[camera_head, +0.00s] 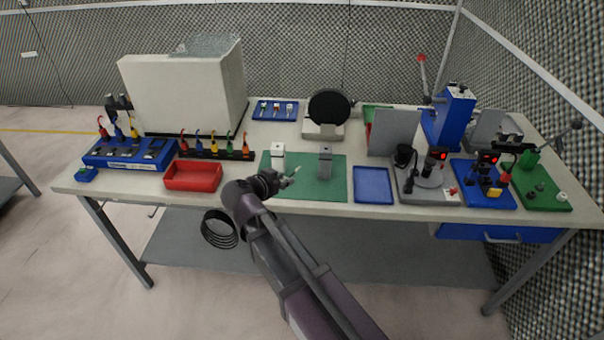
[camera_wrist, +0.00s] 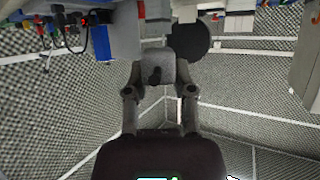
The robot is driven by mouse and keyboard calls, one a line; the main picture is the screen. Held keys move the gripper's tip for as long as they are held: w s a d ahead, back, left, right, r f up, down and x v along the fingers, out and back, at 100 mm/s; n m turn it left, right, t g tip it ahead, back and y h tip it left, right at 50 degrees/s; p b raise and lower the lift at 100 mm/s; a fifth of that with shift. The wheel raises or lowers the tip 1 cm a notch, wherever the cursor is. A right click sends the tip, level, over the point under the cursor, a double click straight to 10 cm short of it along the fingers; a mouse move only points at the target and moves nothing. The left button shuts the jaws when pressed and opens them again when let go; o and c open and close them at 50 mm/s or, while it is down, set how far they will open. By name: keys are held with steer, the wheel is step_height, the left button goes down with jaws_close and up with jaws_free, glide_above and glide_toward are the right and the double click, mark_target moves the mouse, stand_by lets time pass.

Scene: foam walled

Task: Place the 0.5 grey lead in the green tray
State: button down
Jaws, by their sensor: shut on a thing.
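My gripper (camera_head: 286,181) is low over the front left part of the green mat. The wrist view shows its two fingers (camera_wrist: 160,92) shut on a grey piece (camera_wrist: 155,70) with a dark notch in it. In the head view only a small pale grey tip shows at the fingers, and no 0.5 marking can be read. A green tray (camera_head: 378,107) shows only as an edge at the back of the bench, mostly hidden behind a grey panel.
The green mat (camera_head: 312,192) bears a white block (camera_head: 278,157) and a grey block (camera_head: 325,162) close to my gripper. A red tray (camera_head: 192,177) stands left and an empty blue tray (camera_head: 373,186) right. The grey panel (camera_head: 394,133) and instruments crowd the right side.

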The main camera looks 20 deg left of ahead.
steer(key=shift+w, duration=0.15)
steer(key=w+a+r+p, duration=0.2)
steer(key=w+a, duration=0.1)
steer(key=w, duration=0.2)
steer(key=w+a+r+n+y+p, duration=0.1)
steer(key=w+a+r+p, duration=0.2)
steer(key=w, duration=0.3)
steer(key=shift+w, duration=0.1)
step_height(320, 180, down, 13)
steer(key=b, duration=1.3)
steer(key=shift+f, duration=0.2)
steer(key=shift+f+b, duration=2.2)
steer(key=shift+b, duration=0.15)
steer(key=shift+f, duration=0.15)
